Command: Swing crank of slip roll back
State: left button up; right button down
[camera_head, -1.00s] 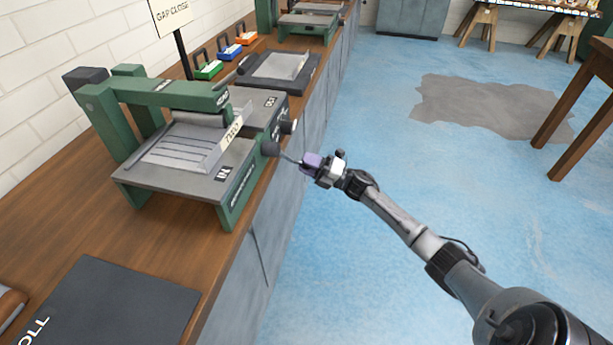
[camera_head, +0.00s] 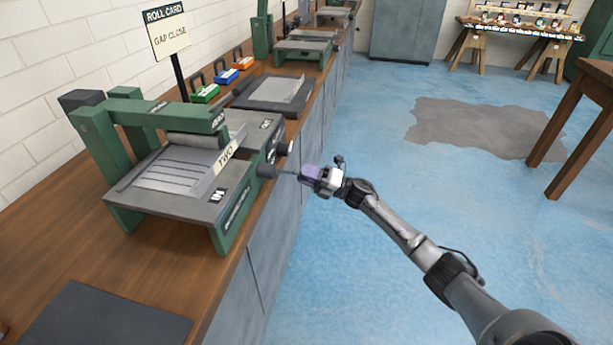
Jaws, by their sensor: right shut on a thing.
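The slip roll (camera_head: 165,120) is a green and grey machine on the wooden bench, with a "TWO" label (camera_head: 227,156) on its bed. Its crank (camera_head: 268,171) sticks out from the right side, with a dark hub and a thin arm reaching toward my gripper. My right gripper (camera_head: 309,174) is shut at the outer end of the crank, off the bench's front edge. The crank's handle is mostly hidden by the fingers. My left gripper is not in view.
A sign (camera_head: 166,33) reading "ROLL CARD GAP CLOSE" stands behind the machine. A dark mat (camera_head: 105,318) lies in front of it. Green, blue and orange blocks (camera_head: 228,76) sit along the wall.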

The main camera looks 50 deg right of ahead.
jog(key=shift+r, duration=0.2)
jog(key=c, duration=1.1)
grip_release()
jog(key=o, duration=0.3)
jog(key=shift+d, duration=0.1)
jog(key=shift+f, duration=0.1)
jog(key=shift+s+d+f+p, duration=0.15)
jog(key=shift+s+d+p, duration=0.15)
jog(key=shift+s, duration=0.15)
jog(key=p+v, duration=0.3)
jog(key=v, duration=0.9)
jog(key=shift+s+d+f, duration=0.1)
jog(key=shift+s+f, duration=0.1)
jog(key=shift+s, duration=0.1)
